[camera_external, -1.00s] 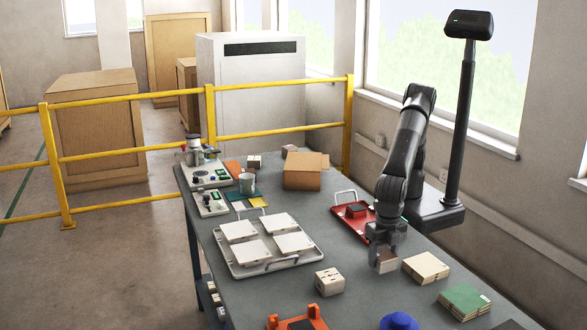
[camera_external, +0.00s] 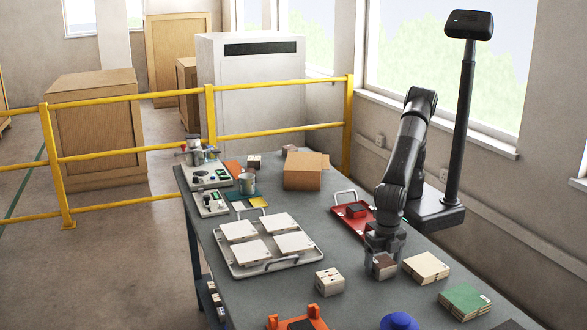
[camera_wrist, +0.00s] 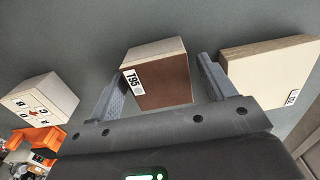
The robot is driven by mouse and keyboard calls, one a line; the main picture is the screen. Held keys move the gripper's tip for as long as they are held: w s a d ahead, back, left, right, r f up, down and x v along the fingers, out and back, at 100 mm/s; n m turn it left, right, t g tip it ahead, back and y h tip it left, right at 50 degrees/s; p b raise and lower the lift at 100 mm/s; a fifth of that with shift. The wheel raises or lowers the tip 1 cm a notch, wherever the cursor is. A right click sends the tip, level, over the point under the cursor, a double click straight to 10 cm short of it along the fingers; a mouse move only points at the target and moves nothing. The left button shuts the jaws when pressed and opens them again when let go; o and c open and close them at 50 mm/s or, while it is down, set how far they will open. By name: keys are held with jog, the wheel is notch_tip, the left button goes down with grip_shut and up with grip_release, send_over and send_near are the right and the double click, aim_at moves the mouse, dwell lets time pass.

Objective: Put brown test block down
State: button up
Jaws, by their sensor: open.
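The brown test block (camera_external: 384,267) appears to rest on the grey table under my gripper, left of a pale tile stack. In the wrist view the block (camera_wrist: 163,80) shows a brown face, a lighter top and a "T95" label. My gripper (camera_external: 383,256) is open, with its fingers at either side of the block. In the wrist view the fingers of my gripper (camera_wrist: 160,72) stand left and right of it. The block's contact with the table is partly hidden.
A pale tile stack (camera_external: 426,267) stands close on the right, and a pale marked cube (camera_external: 329,281) on the left. A red tray (camera_external: 346,222) lies behind the gripper. A green-topped stack (camera_external: 465,301) and a blue object (camera_external: 399,321) are nearer the front.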

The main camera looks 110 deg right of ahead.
aim_at(382, 260)
notch_tip(382, 260, up, 12)
jog(key=shift+r, duration=0.2)
dwell(0.4)
jog(key=s+d+r+m+t+y, duration=0.1)
jog(key=d+r+m, duration=0.45)
jog(key=d, duration=0.85)
jog(key=s+d+r+m+t+y, duration=0.1)
jog(key=d+r+m, duration=0.2)
jog(key=d+r, duration=0.85)
jog(key=s+d+f+m+t+h, duration=0.1)
jog(key=s+d+f+m, duration=0.2)
jog(key=s+d, duration=0.6)
jog(key=s+d+f+m+t+h, duration=0.1)
jog(key=s+d+f+m, duration=0.3)
jog(key=s+d, duration=0.6)
jog(key=d+m+t, duration=0.1)
jog(key=d+m, duration=0.1)
jog(key=d, duration=0.2)
jog(key=shift+d+f+t, duration=0.15)
jog(key=shift+d+t, duration=0.1)
jog(key=shift+t, duration=0.05)
jog(key=shift+m, duration=0.25)
